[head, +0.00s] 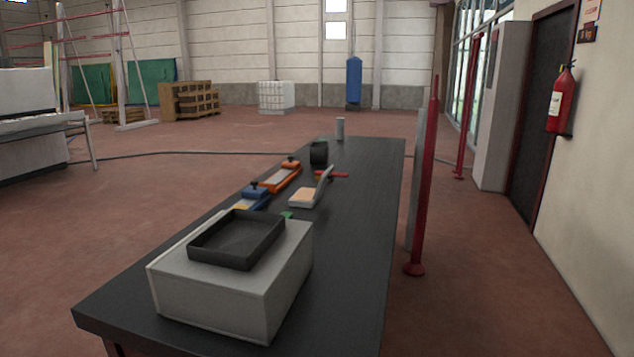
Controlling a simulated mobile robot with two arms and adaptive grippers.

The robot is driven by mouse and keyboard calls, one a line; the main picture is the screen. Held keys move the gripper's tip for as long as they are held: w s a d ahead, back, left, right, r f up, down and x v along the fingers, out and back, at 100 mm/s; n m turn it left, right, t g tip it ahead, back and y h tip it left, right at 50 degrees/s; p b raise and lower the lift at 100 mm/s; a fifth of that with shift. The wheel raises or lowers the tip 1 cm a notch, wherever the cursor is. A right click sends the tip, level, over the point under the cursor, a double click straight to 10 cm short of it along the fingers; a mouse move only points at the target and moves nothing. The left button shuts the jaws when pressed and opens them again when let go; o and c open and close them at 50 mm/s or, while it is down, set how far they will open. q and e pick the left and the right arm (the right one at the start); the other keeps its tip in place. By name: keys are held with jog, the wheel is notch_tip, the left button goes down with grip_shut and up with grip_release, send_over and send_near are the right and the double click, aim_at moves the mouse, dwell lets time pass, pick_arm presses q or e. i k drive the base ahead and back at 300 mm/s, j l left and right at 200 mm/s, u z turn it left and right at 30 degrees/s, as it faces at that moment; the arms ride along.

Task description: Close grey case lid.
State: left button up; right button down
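A small light grey case (300,203) lies on the dark table in the head view, beyond the large grey box. Its lid (324,187) stands open on its right side, raised and leaning slightly outward. A beige-orange surface shows inside the case. Neither of my grippers is in view.
A large grey box (215,300) with a black tray (245,262) on top stands at the near end of the dark table (350,250). Blue (250,198) and orange (283,177) tools, a red-handled tool (332,175), a black roll (319,153) and a grey cylinder (340,129) lie around the case. The table's right side is clear.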

aim_at(325, 177)
jog(key=i+l+u, duration=0.3)
jog(key=l+u, duration=0.35)
jog(key=i+l+u, duration=0.1)
jog(key=l+u, duration=0.2)
jog(key=l, duration=0.15)
